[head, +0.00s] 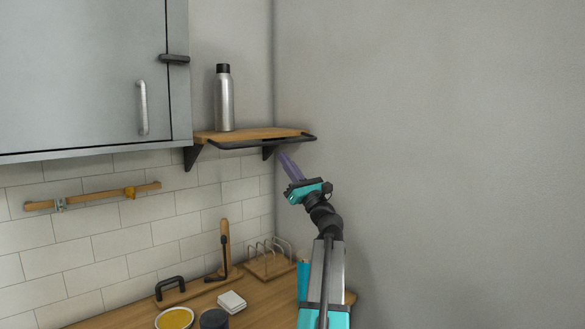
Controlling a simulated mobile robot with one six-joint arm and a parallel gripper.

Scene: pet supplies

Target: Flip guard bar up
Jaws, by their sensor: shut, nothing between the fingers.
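The guard bar (238,145) is a thin black bar along the front of a small wooden shelf (215,135) in the corner. It sits low, at about the level of the board's front edge, and its right end reaches near the right wall. A steel bottle (224,104) with a black cap stands upright on the shelf. My gripper (283,155) has purple fingers that are shut and empty. They point up and left, with the tips just below the bar's right half. I cannot tell whether they touch it.
A grey cabinet (75,75) hangs left of the shelf. Black brackets (192,157) support the shelf from below. The counter (190,303) holds a wooden rack (268,264), a yellow-filled bowl (175,318) and other items. A plain wall bounds the right side.

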